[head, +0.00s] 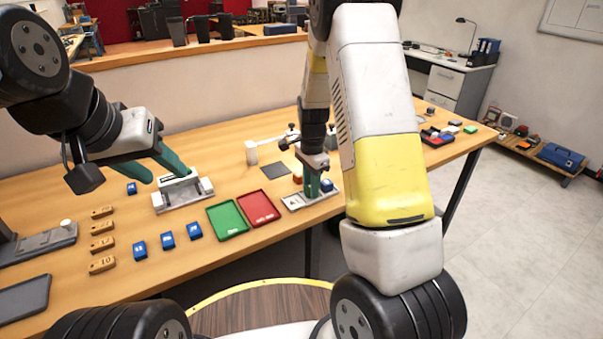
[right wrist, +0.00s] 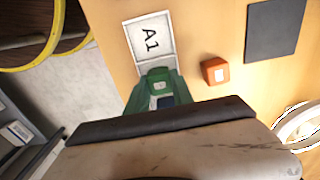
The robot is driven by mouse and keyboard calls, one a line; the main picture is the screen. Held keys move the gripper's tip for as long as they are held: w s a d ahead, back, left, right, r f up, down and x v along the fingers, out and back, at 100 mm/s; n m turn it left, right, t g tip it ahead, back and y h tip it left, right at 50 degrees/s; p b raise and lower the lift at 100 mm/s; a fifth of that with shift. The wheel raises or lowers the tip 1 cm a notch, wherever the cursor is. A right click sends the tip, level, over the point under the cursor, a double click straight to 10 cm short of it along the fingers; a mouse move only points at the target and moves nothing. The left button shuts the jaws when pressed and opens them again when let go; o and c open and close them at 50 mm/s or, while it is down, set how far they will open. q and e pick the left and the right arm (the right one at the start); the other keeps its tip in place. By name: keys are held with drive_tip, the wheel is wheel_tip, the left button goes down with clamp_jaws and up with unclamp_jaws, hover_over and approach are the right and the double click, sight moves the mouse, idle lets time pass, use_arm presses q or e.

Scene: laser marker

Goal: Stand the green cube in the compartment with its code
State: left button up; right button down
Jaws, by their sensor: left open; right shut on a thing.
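My right gripper (head: 318,190) points down over the pale tray (head: 293,203) and is shut on a green cube (right wrist: 158,74). The cube has a small white label and is mostly hidden by the fingers in the head view. I cannot tell whether it touches the tray floor. A blue cube (head: 327,185) is at the tray's right end, close to the fingers. My left gripper (head: 168,176) is open and empty near a white fixture (head: 190,192).
An orange cube (head: 297,178) stands behind the tray, with a dark mat (head: 275,170) farther left. Green (head: 228,218) and red (head: 258,207) shallow trays lie left of it.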

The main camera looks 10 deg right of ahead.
drive_tip(key=shift+f, duration=0.1)
idle(0.3)
drive_tip(key=c, duration=1)
unclamp_jaws()
drive_tip(key=shift+c, duration=0.2)
drive_tip(key=shift+s+r, duration=0.1)
drive_tip(key=shift+r, duration=4)
drive_tip(key=s+a+r+n+t+y, duration=0.1)
drive_tip(key=s+r+n+t+y, duration=0.15)
drive_tip(key=s+r+n, duration=0.75)
drive_tip(key=s+r+n+t, duration=0.2)
drive_tip(key=s+r, duration=0.2)
drive_tip(key=s, duration=0.3)
drive_tip(key=s+a+r+n+t, duration=0.1)
drive_tip(key=s+r+n, duration=0.1)
drive_tip(key=s+r, duration=0.3)
drive_tip(key=shift+s+n+t, duration=0.3)
drive_tip(key=shift+s+t, duration=0.05)
drive_tip(key=shift+s, duration=0.7)
